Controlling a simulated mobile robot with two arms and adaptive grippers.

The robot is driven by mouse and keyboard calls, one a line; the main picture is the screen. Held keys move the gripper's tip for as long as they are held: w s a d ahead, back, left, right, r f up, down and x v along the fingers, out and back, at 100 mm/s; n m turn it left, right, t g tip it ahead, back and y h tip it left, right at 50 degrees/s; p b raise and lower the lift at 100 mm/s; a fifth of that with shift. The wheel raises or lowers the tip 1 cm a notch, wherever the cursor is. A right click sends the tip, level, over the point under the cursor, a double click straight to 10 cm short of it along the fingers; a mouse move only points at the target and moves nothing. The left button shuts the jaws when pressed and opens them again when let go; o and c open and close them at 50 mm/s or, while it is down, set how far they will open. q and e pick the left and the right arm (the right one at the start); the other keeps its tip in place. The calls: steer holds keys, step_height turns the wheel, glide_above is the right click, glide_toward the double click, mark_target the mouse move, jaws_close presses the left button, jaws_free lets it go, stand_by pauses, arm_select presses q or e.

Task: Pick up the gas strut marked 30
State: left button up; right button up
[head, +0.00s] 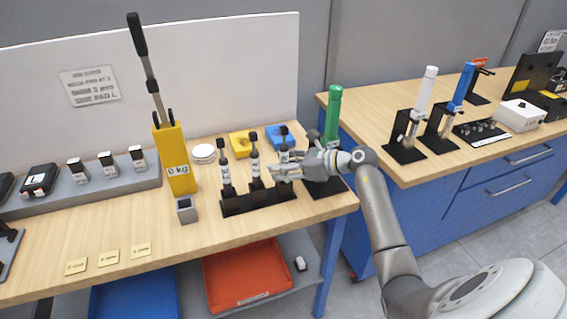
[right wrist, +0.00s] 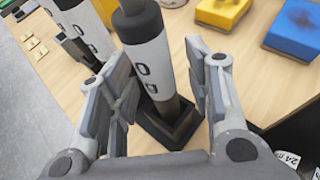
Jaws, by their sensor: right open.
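Three dark gas struts with white labels stand upright in a black rack (head: 238,206) on the near bench: a left one (head: 226,178), a middle one (head: 255,165) and a right one (head: 284,152). My right gripper (head: 283,171) is at the right strut. In the right wrist view, my right gripper (right wrist: 168,95) is open, with its fingers on either side of a strut (right wrist: 150,60). Gaps show between the fingers and the strut. Its label is turned and only partly legible, so I cannot confirm the number 30. My left gripper is out of view.
A yellow press (head: 174,160) with a long lever stands left of the rack. Yellow (head: 241,144) and blue (head: 279,137) blocks lie behind the struts. A green cylinder (head: 333,112) stands close by on the right. The bench front is mostly clear.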

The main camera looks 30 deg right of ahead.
steer(key=shift+d, duration=0.1)
steer(key=shift+c, duration=0.8)
jaws_close()
steer(key=shift+r, duration=0.15)
